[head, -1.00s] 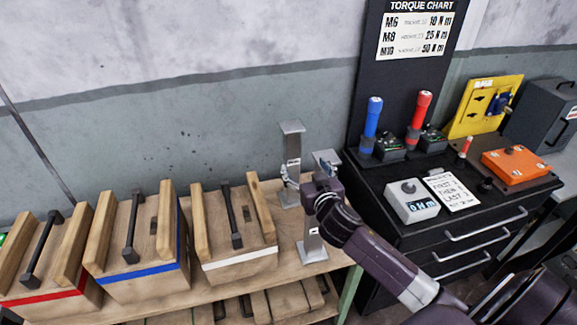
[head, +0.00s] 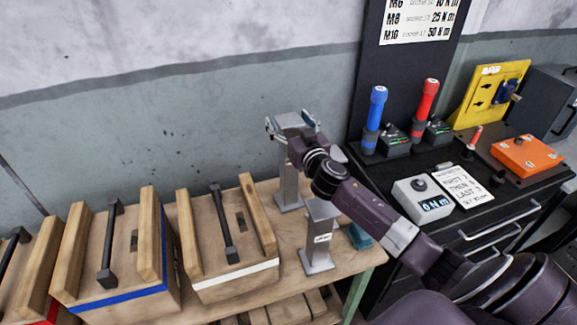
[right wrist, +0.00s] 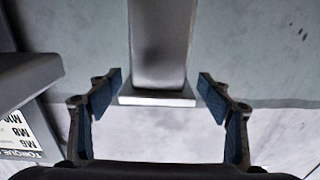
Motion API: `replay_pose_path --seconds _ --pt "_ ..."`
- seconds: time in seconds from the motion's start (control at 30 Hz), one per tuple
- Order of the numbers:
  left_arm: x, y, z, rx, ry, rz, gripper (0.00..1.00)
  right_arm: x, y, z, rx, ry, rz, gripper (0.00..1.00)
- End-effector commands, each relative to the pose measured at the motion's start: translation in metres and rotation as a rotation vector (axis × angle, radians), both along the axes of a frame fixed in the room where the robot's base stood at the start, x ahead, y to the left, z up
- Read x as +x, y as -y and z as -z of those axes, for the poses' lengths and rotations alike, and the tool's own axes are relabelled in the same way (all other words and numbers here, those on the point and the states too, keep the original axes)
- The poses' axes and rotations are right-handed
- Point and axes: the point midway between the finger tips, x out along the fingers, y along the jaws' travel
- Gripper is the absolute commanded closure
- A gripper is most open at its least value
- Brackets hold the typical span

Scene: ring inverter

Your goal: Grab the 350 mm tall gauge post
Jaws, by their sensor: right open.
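Two grey metal gauge posts with square bases stand upright on the wooden bench. The back post (head: 288,185) has a flat cap on top. The front post (head: 318,247) carries a small white label too small to read. My right gripper (head: 292,124) is at the top of the back post, open, its fingers to either side of it. In the right wrist view the back post (right wrist: 159,45) and its cap stand between the blue-padded fingers (right wrist: 159,84), with gaps on both sides. Which post is 350 mm tall I cannot read. My left gripper is not in view.
Wooden blocks with black handles stand left on the bench (head: 345,270), one with a white stripe (head: 235,277), one with a blue. A black cabinet (head: 470,215) with tools is at right.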

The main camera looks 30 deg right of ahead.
Motion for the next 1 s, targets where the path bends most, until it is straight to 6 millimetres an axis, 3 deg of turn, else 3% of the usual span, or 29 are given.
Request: replay_pose_path --seconds 0.5,0.83,1.0 --pt "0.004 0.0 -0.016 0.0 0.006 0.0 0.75 0.047 0.012 0.005 0.001 -0.001 0.0 0.28" --pt "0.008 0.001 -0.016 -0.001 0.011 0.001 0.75 0.051 0.013 0.006 0.001 -0.002 -0.001 0.28" --pt "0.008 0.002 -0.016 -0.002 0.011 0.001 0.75 0.051 0.013 0.006 0.001 -0.002 -0.001 0.46"
